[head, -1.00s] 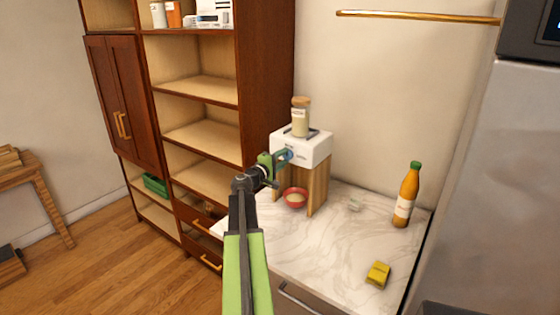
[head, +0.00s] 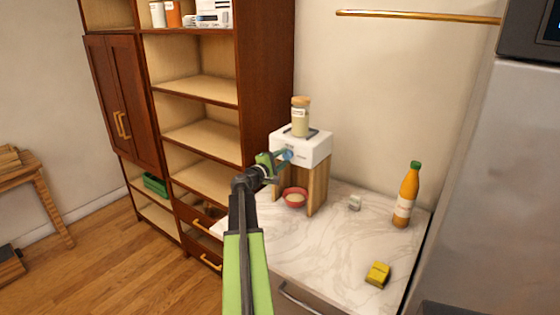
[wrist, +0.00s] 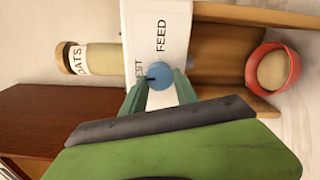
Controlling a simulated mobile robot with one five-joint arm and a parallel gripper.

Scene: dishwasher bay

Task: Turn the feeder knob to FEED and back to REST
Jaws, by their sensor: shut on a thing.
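The feeder (head: 315,148) is a white box on wooden legs, with a jar of oats (head: 300,118) on top. Its blue round knob (wrist: 159,74) sits on the white front panel. In the wrist view the panel reads FEED above the knob and REST, partly hidden, to its left. A small dark mark on the knob lies toward the REST side. My gripper (wrist: 160,86) is shut on the knob, one green finger on each side. In the head view my gripper (head: 284,157) reaches the feeder's front.
A red bowl (head: 295,197) with pale contents stands below the feeder. An orange bottle (head: 407,196), a small grey item (head: 355,203) and a yellow block (head: 378,274) are on the marble counter (head: 320,240). A wooden shelf unit (head: 200,137) stands at left.

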